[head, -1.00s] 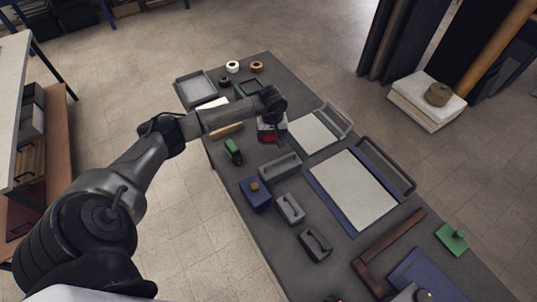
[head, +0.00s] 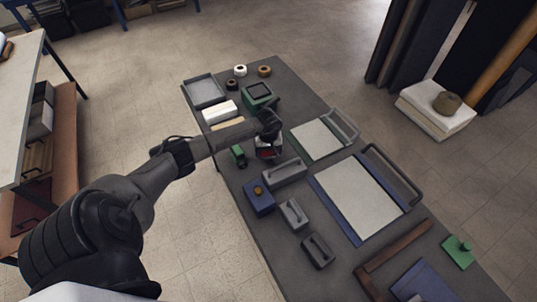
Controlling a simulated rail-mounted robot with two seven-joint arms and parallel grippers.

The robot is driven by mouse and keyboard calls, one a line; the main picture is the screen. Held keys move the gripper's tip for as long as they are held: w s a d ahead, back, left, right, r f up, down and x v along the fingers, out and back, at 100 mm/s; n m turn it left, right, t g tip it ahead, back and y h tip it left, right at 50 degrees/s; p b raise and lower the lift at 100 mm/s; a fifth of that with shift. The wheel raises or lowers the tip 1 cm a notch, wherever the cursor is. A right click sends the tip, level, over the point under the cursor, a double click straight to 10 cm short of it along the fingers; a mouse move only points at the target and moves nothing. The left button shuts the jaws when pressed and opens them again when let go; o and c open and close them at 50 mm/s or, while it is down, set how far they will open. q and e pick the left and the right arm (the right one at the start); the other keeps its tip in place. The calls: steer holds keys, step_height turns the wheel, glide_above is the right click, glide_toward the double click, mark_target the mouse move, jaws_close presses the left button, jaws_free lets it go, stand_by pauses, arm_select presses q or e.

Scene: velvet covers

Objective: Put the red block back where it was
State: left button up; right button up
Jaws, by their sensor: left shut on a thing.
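The red block (head: 265,154) shows as a small red patch between the fingers of my left gripper (head: 267,156). The gripper points down and is shut on the block. It is low over the dark table (head: 255,213), at the left of the smaller framed white screen. Most of the block is hidden by the gripper and arm. I cannot tell whether the block touches the table. My right gripper is not in view.
Close by are a green block (head: 238,155), a long grey block (head: 285,172) and a blue box with an orange knob (head: 258,196). Two white screens (head: 317,140) (head: 356,196) lie to the right. A grey tray (head: 204,91) and tape rolls sit at the far end.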

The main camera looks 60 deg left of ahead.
arm_select(q)
steer(key=shift+f, duration=1.1)
steer(key=shift+f, duration=0.1)
steer(key=shift+f+b, duration=0.1)
steer(key=shift+b, duration=0.25)
steer(key=o, duration=0.8)
step_height(320, 180, up, 12)
steer(key=shift+r+p, duration=0.2)
steer(key=shift+p, duration=0.35)
